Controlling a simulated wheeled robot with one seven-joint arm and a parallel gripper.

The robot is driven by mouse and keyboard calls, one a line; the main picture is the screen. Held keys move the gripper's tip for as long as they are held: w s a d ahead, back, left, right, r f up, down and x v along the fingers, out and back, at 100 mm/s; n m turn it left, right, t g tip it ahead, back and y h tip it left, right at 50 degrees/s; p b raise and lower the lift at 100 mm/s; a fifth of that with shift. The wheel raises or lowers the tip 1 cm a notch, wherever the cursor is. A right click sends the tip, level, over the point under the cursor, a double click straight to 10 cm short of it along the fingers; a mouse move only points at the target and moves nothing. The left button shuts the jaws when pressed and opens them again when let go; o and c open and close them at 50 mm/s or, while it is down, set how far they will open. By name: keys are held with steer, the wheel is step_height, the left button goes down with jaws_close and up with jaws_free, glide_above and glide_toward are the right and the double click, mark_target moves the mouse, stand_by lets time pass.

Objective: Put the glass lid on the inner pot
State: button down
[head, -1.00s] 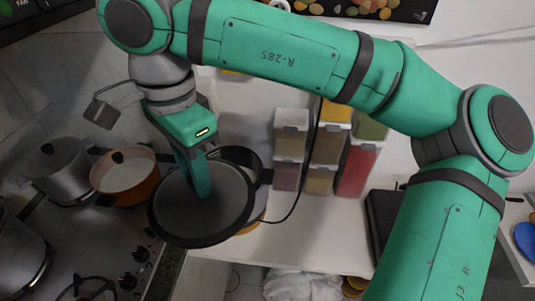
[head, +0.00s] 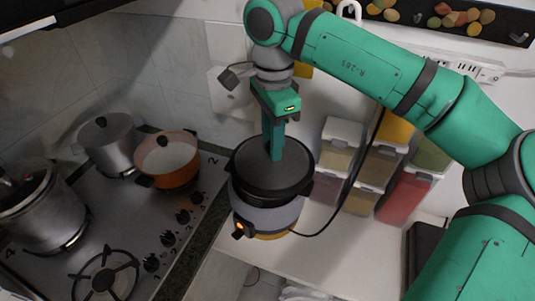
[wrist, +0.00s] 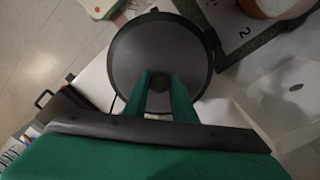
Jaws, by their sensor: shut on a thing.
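My gripper (head: 276,158) points down and is shut on the middle of the round dark glass lid (head: 262,180). In the wrist view the green fingers (wrist: 160,88) close around the lid's centre knob, and the lid (wrist: 145,50) spreads out beyond them. The lid is over the pot on the cooker (head: 268,218), a grey round body with an orange light. Dark pot handles show at the lid's sides. The inner pot is almost wholly hidden under the lid. I cannot tell whether the lid touches its rim.
Left is a stove (head: 125,215) with a lidded grey pot (head: 108,145), an orange pot (head: 167,160) and a large steel pot (head: 40,208). Spice dispensers (head: 338,150) stand close on the right. A black cable runs from the cooker. Bare white counter (head: 330,250) lies in front.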

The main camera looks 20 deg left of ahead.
mark_target(268, 145)
steer(key=w+f, duration=0.1)
steer(key=w+a+f, duration=0.1)
steer(key=f, duration=0.1)
steer(key=w+a+f, duration=0.1)
steer(key=shift+w+a+f, duration=0.15)
steer(key=shift+w+f, duration=0.05)
steer(key=shift+f, duration=0.15)
steer(key=shift+w+f, duration=0.1)
steer(key=shift+f, duration=1.5)
steer(key=c, duration=1.6)
jaws_free()
steer(key=shift+c, duration=0.2)
steer(key=shift+o, duration=0.8)
steer(key=shift+f, duration=0.15)
steer(key=shift+d+r, duration=0.2)
steer(key=shift+r, duration=0.05)
steer(key=r, duration=1.1)
steer(key=shift+a+r, duration=0.2)
steer(key=shift+r, duration=0.25)
